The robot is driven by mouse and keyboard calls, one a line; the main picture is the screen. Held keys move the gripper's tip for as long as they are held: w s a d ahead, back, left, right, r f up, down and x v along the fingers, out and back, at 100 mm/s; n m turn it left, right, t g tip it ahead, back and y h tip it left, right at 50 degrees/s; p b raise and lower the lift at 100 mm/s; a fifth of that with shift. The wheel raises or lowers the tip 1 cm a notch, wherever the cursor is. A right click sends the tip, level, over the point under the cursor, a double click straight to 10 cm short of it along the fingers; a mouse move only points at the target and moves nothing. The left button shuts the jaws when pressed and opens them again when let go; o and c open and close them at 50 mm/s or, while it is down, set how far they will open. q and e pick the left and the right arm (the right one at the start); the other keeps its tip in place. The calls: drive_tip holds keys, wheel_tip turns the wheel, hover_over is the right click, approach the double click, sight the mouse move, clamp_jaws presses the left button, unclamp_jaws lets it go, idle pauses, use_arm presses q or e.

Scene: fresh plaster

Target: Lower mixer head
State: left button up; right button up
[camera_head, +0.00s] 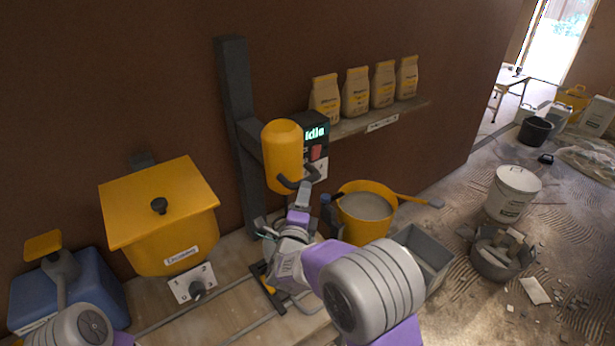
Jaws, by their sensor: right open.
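The yellow mixer head (283,150) is held by an arm on a dark upright post (236,120) against the wall. It stands high above the workbench. A dark curved handle (290,184) sticks out at its lower end. My right gripper (304,190) is open, at the handle just below the head; I cannot tell whether it touches. A control box (316,135) behind the head reads "Idle" and has a red switch. A yellow bucket (365,207) of grey material stands to the right of my right gripper. Part of my left arm shows at the bottom left, its gripper out of view.
A yellow lidded hopper (160,215) and a blue container (90,285) stand on the left. A shelf (360,122) holds several bags. A grey bin (425,250) stands beside the bucket. A white bucket (513,195) and rubble lie on the floor at right.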

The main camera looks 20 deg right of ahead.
drive_tip(key=p+x, duration=0.1)
drive_tip(key=x, duration=0.5)
drive_tip(key=shift+w+f, duration=0.1)
drive_tip(key=shift+w, duration=0.05)
clamp_jaws()
